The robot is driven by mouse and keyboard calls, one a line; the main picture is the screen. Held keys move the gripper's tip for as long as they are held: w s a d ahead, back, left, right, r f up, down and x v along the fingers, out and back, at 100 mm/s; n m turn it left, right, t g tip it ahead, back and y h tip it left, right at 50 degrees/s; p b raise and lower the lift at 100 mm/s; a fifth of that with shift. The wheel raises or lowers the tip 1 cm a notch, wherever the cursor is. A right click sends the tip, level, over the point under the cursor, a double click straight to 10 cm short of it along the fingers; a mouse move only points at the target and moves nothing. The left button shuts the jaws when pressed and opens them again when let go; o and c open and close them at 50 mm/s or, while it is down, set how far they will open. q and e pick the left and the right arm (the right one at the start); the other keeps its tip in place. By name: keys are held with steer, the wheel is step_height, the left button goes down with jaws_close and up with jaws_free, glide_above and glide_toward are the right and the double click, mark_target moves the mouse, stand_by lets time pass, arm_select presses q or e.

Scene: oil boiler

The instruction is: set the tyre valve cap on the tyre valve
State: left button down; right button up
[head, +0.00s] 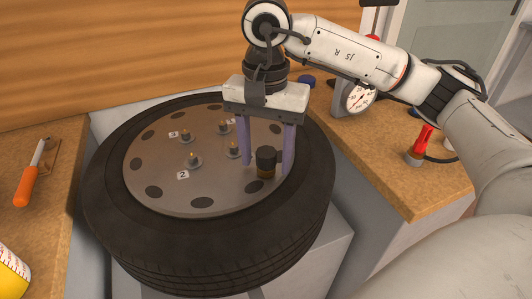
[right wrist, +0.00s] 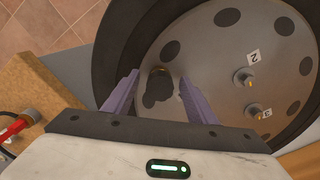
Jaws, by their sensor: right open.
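The tyre (head: 110,215) lies flat with a grey wheel disc (head: 215,200) in its middle. Near the right edge of the disc, a black tyre valve cap (head: 266,154) stands upright over the brass-coloured tyre valve (head: 265,172). I cannot tell how fully it is seated. My right gripper (head: 264,168) points down, open, with one purple finger on each side of the cap and a gap visible at the left. In the right wrist view, the dark cap (right wrist: 160,74) is between the open fingers of my right gripper (right wrist: 158,77). My left gripper is out of view.
Several numbered studs (head: 192,161) stand on the disc left of the gripper. An orange-handled tool (head: 25,187) lies on the left worktop. A pressure gauge (head: 359,97) and a red-handled tool (head: 422,142) are on the right worktop. A wooden wall rises behind the tyre.

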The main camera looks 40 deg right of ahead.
step_height(320, 180, up, 10)
steer(key=shift+f+p, duration=0.2)
steer(key=shift+p, duration=1.05)
steer(key=shift+r, duration=0.4)
